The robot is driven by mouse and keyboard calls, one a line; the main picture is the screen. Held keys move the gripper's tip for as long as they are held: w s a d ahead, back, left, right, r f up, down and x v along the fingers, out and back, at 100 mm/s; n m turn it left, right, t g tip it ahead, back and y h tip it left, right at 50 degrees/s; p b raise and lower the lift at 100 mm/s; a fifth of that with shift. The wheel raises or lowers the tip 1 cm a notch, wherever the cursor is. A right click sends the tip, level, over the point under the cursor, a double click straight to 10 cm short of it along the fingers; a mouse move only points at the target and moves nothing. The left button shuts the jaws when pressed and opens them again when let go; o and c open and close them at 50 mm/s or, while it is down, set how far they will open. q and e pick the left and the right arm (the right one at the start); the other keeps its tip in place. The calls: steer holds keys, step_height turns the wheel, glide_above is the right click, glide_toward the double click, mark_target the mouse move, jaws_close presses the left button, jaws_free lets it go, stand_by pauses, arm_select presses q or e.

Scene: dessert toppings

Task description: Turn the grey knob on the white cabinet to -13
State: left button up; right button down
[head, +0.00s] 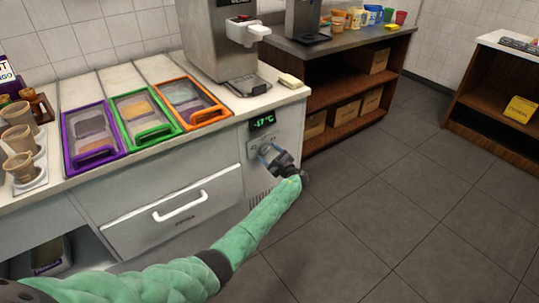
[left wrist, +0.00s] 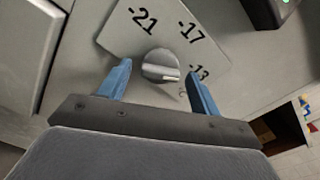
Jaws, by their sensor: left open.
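The grey knob (left wrist: 160,65) sits on a pale dial plate (left wrist: 120,38) on the white cabinet (head: 190,160). Labels -21, -17 and -13 show around it; another label is partly hidden. The knob's ridge lies roughly crosswise in the left wrist view; I cannot tell its exact mark. The green display (head: 262,121) above the dial reads -17 °C. My left gripper (head: 268,152) is at the dial, and its open blue fingers (left wrist: 158,72) stand on either side of the knob, with visible gaps. In the head view the gripper hides the knob.
A drawer with a white handle (head: 180,206) is left of the dial. Purple, green and orange lidded bins (head: 185,102) and a dispenser (head: 218,45) are on the counter above. A brown shelf unit (head: 345,95) stands behind. The floor to the right is clear.

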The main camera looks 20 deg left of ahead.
arm_select(q)
steer(key=v, duration=0.7)
steer(key=shift+s+d+b, duration=0.25)
steer(key=shift+d+b, duration=0.1)
arm_select(e)
steer(key=shift+w+a+f, duration=0.1)
steer(key=shift+w+f, duration=0.05)
steer(key=shift+f, duration=1.5)
steer(key=shift+w+r, duration=0.1)
steer(key=shift+r, duration=0.05)
